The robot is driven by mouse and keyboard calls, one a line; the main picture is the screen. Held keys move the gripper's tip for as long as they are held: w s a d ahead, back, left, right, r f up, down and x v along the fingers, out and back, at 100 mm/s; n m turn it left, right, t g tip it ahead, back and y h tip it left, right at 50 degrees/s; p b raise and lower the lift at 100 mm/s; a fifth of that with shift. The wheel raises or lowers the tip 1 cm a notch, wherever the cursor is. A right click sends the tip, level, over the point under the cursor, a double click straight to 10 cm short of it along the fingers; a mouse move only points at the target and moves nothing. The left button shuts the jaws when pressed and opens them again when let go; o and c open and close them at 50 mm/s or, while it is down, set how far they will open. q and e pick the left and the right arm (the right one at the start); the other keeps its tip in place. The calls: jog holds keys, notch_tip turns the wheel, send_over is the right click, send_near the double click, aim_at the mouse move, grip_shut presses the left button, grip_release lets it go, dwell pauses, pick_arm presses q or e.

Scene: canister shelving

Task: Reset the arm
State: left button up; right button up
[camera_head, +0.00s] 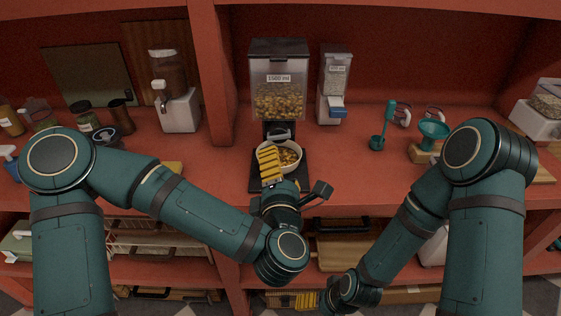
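My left gripper (293,174) is at the front of the central dispenser (279,80). Its yellow ribbed finger and its dark finger stand apart, with nothing seen clamped between them. The yellow finger overlaps the left part of a white bowl (298,148) in this view; I cannot tell if they touch. The bowl holds yellowish pieces and stands on the dispenser's dark base (299,180). My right gripper (306,300) hangs low at the bottom of the view, in front of the lower shelf. Only its yellow ribbed part shows clearly, so its opening cannot be judged.
A smaller dispenser (335,85), a teal scoop (377,142) and a teal funnel (433,133) stand on the red shelf (345,165) to the right. Jars and a white-based dispenser (180,112) stand left. A red upright (212,75) divides the shelf. A wooden board (342,250) lies below.

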dwell(0.7)
pick_arm(q)
notch_tip(320, 180, down, 20)
jog(key=s+d+r+m+g+h, duration=0.15)
jog(key=m+g+h, duration=0.5)
jog(key=m, duration=0.65)
jog(key=s+a+f+m+g+y, duration=0.1)
jog(key=s+a+f+m+g, duration=0.3)
jog(key=f, duration=0.4)
jog(key=s+a+f+m+g+y, duration=0.1)
jog(key=s+a+f+m+g, duration=0.3)
jog(key=s+a+f+g, duration=0.2)
jog(key=s+a+f, duration=0.1)
jog(key=s+f, duration=0.1)
jog(key=s, duration=0.1)
jog(key=shift+a+f, duration=0.3)
jog(key=shift+a, duration=0.05)
jog(key=shift+y, duration=0.25)
